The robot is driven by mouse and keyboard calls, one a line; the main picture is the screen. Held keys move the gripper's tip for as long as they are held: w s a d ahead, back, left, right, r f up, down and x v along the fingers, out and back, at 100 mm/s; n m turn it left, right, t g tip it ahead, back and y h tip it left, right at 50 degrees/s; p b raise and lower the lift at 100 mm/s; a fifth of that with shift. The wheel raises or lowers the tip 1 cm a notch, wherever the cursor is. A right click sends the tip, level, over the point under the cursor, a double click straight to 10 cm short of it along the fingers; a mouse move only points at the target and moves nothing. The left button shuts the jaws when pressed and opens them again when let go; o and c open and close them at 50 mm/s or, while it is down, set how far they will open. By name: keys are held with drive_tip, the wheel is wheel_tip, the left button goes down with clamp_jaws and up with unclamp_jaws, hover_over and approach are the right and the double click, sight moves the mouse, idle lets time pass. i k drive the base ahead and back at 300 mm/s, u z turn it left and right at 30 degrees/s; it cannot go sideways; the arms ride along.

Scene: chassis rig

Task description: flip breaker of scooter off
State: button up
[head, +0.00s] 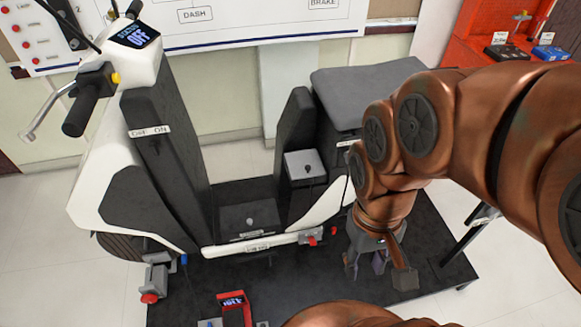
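The white and black scooter (110,170) stands upright on a black platform, and its dash display (135,34) reads OFF. An OFF/ON label (150,131) is on its front column. A grey box with a small dark knob (305,166) sits in front of the seat. A dark floor panel with a small light knob (248,219) lies lower down. I cannot tell which part is the breaker. My gripper (378,268) points down over the platform, right of the scooter's lower rail. Its fingers look apart and appear empty, and it touches no part of the scooter that I can see.
The black platform (310,275) has a red device (234,308) at its front. Red-tipped clamps, one at the left (155,280), are along the lower rail. A red bench (480,45) stands at the back right. My arm covers much of the right side.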

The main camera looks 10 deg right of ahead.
sight(311, 240)
drive_tip(key=k, duration=1.35)
drive_tip(key=u, duration=0.35)
drive_tip(key=i, duration=0.45)
drive_tip(key=u, duration=0.6)
drive_tip(key=i, duration=0.85)
drive_tip(key=z, duration=0.3)
